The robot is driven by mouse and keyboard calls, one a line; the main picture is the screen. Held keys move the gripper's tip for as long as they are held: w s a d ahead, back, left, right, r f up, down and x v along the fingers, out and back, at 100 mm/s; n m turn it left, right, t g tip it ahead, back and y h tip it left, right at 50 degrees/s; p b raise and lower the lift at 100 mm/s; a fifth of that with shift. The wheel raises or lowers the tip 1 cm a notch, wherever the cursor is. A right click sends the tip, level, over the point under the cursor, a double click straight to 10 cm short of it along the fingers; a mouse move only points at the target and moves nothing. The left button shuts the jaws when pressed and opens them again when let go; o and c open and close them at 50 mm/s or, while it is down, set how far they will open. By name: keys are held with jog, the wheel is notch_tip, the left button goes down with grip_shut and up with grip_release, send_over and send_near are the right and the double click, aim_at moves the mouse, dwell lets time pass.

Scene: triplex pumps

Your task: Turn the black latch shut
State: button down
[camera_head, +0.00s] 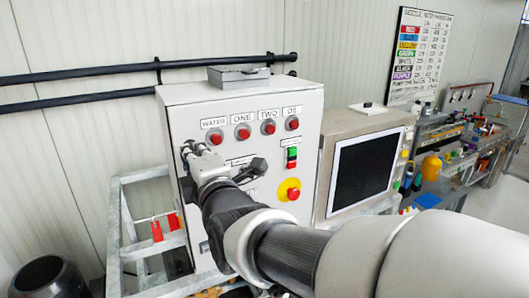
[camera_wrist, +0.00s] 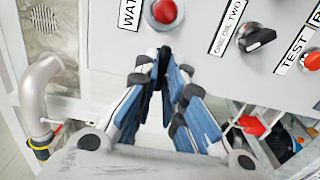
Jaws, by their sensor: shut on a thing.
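The grey control cabinet (camera_head: 240,110) carries the latch on the left side of its front. My gripper (camera_head: 188,150) reaches to that left edge, below the WATER label. In the wrist view my gripper (camera_wrist: 160,68) has its blue-padded fingers brought together at the tips, around a narrow dark piece, the black latch (camera_wrist: 164,58). The fingers cover most of the latch, so its exact angle cannot be told. In the head view the latch is hidden behind my gripper.
Red buttons (camera_head: 243,132) line the cabinet's top. A black selector switch (camera_wrist: 258,40) and a yellow-backed red stop button (camera_head: 290,190) are to the right. A monitor (camera_head: 364,170) stands beside the cabinet. A grey pipe (camera_wrist: 38,95) runs close on the left.

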jog(key=c, duration=1.7)
grip_release()
jog(key=v, duration=1.2)
jog(key=shift+s, duration=0.1)
